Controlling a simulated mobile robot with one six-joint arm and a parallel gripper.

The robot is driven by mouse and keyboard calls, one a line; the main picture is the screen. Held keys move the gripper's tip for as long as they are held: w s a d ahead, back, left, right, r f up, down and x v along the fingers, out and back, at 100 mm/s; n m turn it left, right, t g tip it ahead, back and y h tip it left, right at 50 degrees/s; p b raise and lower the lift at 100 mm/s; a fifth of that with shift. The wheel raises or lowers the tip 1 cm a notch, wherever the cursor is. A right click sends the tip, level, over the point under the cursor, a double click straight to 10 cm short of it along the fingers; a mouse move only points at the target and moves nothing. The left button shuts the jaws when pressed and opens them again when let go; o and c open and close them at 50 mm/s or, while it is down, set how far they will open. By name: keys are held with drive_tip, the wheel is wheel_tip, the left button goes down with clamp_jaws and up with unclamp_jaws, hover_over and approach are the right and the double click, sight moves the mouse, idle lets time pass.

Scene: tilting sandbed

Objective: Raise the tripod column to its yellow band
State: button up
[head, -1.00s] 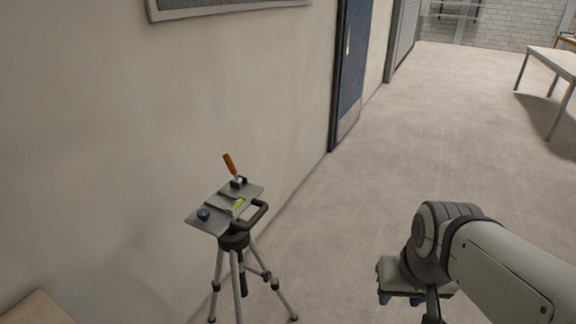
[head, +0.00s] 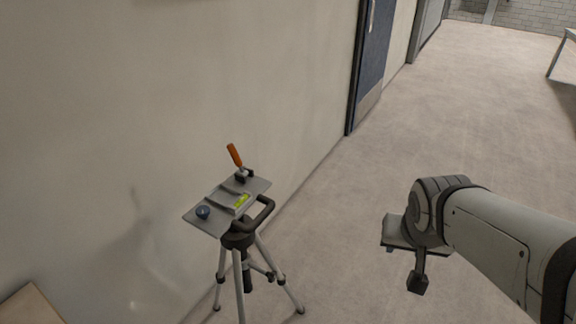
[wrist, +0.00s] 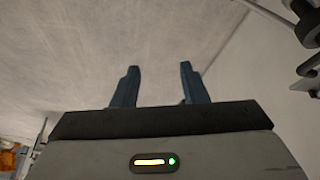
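The tripod (head: 239,262) stands on the floor near the wall in the head view, with silver legs and a dark hub. Its grey top plate (head: 215,222) carries an orange lever (head: 234,155), a blue knob (head: 203,212) and a yellow-green level (head: 240,202). A dark looped handle (head: 265,213) is at its right side. The column is mostly hidden below the plate, and I see no yellow band. My gripper is to the right of the tripod, clear of it. In the wrist view its two fingers (wrist: 158,72) are apart with nothing between them.
The wall (head: 150,90) runs close behind the tripod. A blue door (head: 378,45) is beyond it. A light tabletop corner (head: 30,308) is at the lower left. The floor (head: 400,130) between the tripod and my arm is clear. Part of a table (head: 563,55) shows far right.

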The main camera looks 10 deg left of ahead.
drive_tip(key=w+a+f+m+t+y+b, duration=0.1)
drive_tip(key=w+a+f+t+y+b, duration=0.15)
drive_tip(key=w+a, duration=0.4)
drive_tip(key=w+a+f+m+t+y+b, duration=0.1)
drive_tip(key=w+a+f+t+y+b, duration=0.2)
drive_tip(key=w, duration=0.6)
drive_tip(key=m+g+y+b, duration=0.15)
drive_tip(key=g+y, duration=0.25)
drive_tip(key=y, duration=0.6)
approach(264, 219)
drive_tip(key=r+x, duration=0.1)
drive_tip(key=x, duration=0.3)
drive_tip(key=shift+n, duration=0.25)
drive_tip(key=x, duration=0.2)
drive_tip(key=b+x, duration=0.1)
drive_tip(key=x, duration=0.1)
drive_tip(key=f+b+x, duration=0.1)
drive_tip(key=x, duration=0.2)
clamp_jaws()
